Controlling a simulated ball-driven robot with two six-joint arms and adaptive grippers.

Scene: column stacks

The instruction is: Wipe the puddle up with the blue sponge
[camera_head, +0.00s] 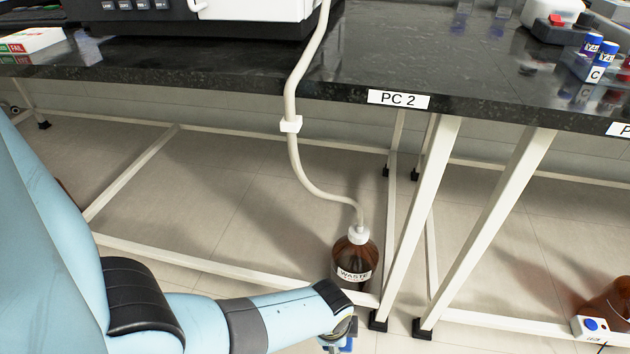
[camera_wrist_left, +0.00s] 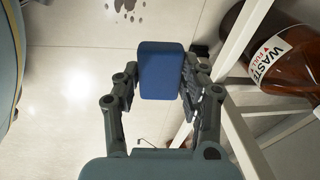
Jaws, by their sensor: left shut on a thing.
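My left gripper (camera_wrist_left: 160,78) is shut on the blue sponge (camera_wrist_left: 161,62), which sits between its two fingers in the left wrist view. In the head view my wrist hides most of this gripper, and only a small bit of blue shows below it at the bottom edge. The puddle (camera_wrist_left: 122,6) shows as dark wet spots on the pale floor at the top of the left wrist view, cut off by the edge. The sponge appears apart from these spots; its height above the floor is hard to tell. My right gripper is not in view.
A brown waste bottle (camera_head: 352,262) with a tube (camera_head: 293,150) running into it stands under the dark bench (camera_head: 330,75). White bench legs (camera_head: 425,215) stand close to my left wrist. Another brown bottle (camera_head: 612,302) and a small white box (camera_head: 592,329) are at far right.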

